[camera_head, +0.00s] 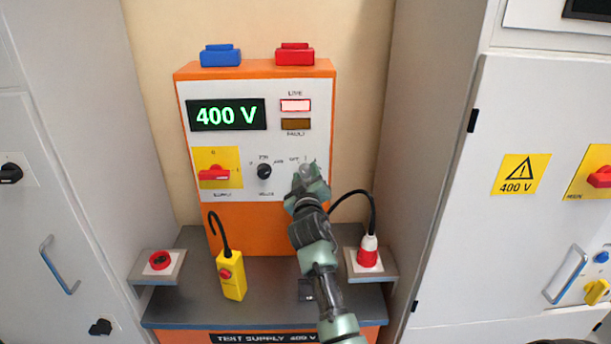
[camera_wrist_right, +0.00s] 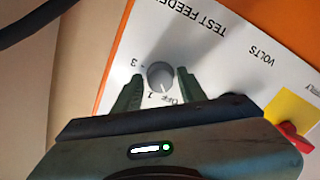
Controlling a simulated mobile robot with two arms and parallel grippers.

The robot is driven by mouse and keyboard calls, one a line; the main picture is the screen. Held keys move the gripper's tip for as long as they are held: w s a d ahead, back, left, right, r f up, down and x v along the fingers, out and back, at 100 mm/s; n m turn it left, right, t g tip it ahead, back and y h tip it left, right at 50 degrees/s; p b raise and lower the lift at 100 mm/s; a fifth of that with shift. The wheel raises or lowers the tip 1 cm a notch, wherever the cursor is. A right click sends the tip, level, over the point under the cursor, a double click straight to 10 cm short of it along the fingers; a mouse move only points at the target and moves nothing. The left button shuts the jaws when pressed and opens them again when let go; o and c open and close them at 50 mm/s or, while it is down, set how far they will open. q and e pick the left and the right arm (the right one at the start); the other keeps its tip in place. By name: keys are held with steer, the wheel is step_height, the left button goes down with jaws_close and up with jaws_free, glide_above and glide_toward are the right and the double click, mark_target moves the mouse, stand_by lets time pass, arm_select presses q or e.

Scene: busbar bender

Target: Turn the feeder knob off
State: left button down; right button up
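The grey round feeder knob (camera_wrist_right: 160,75) is on the white panel marked "TEST FEEDER", which appears upside down in the right wrist view. "OFF", "1" and "3" are printed around it. Which mark it points to is too small to tell. My right gripper (camera_wrist_right: 159,78) is open, with one green finger on each side of the knob and small gaps showing. In the head view my right gripper (camera_head: 310,178) is at the right of the orange supply cabinet's panel (camera_head: 225,90) and hides the knob. My left gripper is not in view.
A black volts knob (camera_head: 264,171) and red supply switch (camera_head: 214,173) sit left of my gripper. The display reads 400 V and the live lamp (camera_head: 295,105) is lit. Grey cabinets flank both sides.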

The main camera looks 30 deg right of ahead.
steer(key=shift+o, duration=0.2)
steer(key=shift+w+f, duration=0.1)
steer(key=b+v, duration=0.2)
steer(key=v, duration=0.5)
steer(key=shift+s, duration=0.4)
steer(key=shift+a, duration=0.15)
